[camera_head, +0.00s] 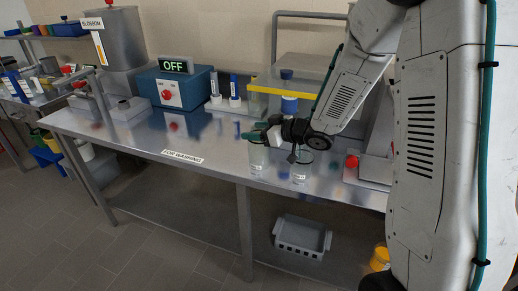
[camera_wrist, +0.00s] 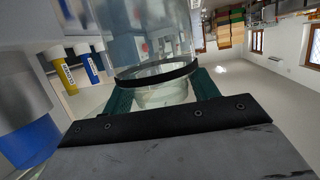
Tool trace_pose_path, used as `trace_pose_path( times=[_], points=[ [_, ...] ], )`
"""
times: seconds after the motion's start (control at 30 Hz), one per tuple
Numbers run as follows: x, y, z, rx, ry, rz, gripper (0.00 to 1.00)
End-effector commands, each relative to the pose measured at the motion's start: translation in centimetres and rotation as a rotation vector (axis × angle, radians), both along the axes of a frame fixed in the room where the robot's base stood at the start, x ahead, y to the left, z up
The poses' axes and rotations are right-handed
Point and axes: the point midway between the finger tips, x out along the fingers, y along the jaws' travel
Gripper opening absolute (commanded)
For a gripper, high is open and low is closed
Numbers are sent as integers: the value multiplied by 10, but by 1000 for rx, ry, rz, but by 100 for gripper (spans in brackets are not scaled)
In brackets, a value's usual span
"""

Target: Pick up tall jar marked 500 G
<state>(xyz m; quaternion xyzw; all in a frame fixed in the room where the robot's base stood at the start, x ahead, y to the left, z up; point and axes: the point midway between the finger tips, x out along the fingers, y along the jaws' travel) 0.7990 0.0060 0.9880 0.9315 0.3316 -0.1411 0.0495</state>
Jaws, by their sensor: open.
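Two clear glass jars stand on the steel table, one to the left (camera_head: 257,160) and one to the right (camera_head: 300,170). I cannot read a weight mark on either. My gripper (camera_head: 262,134) is open at the top of the left jar, its green fingers overlapping the jar's upper part. In the wrist view, a clear glass jar with a dark band (camera_wrist: 158,75) lies between the two green fingers of my gripper (camera_wrist: 160,97). I cannot tell whether the fingers touch the glass.
A blue box (camera_head: 178,90) with a red button and an OFF sign (camera_head: 175,65) stands behind left. White-and-blue bottles (camera_head: 234,90) stand beside it. A table label reads FOR WASHING (camera_head: 182,157). The table's front left is clear.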

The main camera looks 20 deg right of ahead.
Motion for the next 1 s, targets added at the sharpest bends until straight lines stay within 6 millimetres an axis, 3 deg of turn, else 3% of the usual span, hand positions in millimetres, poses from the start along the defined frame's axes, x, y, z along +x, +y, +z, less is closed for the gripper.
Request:
trace_pose_path(
  times=[0.3,0.5,0.8,1.0],
  points=[
    [6,6,-2,-1,-1,2,59],
    [5,6,-2,-1,0,1,3],
    [5,7,0,-2,1,2,3],
    [5,16,23,-3,-4,16,3]
  ],
)
